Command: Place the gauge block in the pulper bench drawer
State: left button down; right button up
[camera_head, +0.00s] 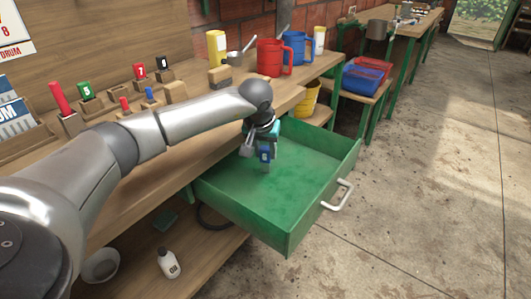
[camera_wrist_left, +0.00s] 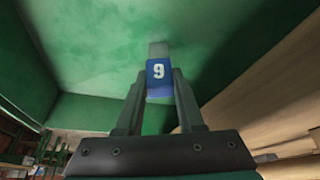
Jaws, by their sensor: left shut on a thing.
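The gauge block (camera_wrist_left: 158,71) is blue with a white 9 and a grey end. My left gripper (camera_wrist_left: 160,95) is shut on it, with one finger on each side. In the head view the gauge block (camera_head: 265,157) hangs below the left gripper (camera_head: 264,148), over the inside of the green drawer (camera_head: 318,214). The drawer is pulled out from the bench and has a white handle (camera_head: 338,194) on its front. Its visible floor is bare. I cannot tell whether the block touches the floor. My right gripper is not in view.
The wooden bench (camera_head: 214,145) carries several numbered blocks on stands, a red mug (camera_head: 270,58) and a blue mug (camera_head: 296,47). A yellow bucket (camera_head: 307,99) stands behind the drawer. A white bottle (camera_head: 168,263) is on the lower shelf. The concrete floor at right is clear.

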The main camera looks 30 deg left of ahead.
pick_arm(q)
jog(key=shift+f, duration=0.1)
jog(key=c, duration=1)
grip_release()
jog(key=o, duration=0.5)
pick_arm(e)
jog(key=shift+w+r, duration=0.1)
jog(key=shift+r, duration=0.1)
pick_arm(q)
jog(key=shift+r, duration=0.35)
jog(key=shift+p+v, duration=2.1)
jog(key=shift+v, duration=3.7)
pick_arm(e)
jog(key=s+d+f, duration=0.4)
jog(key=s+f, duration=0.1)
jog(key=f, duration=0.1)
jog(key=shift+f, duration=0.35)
pick_arm(q)
jog(key=shift+s, duration=0.1)
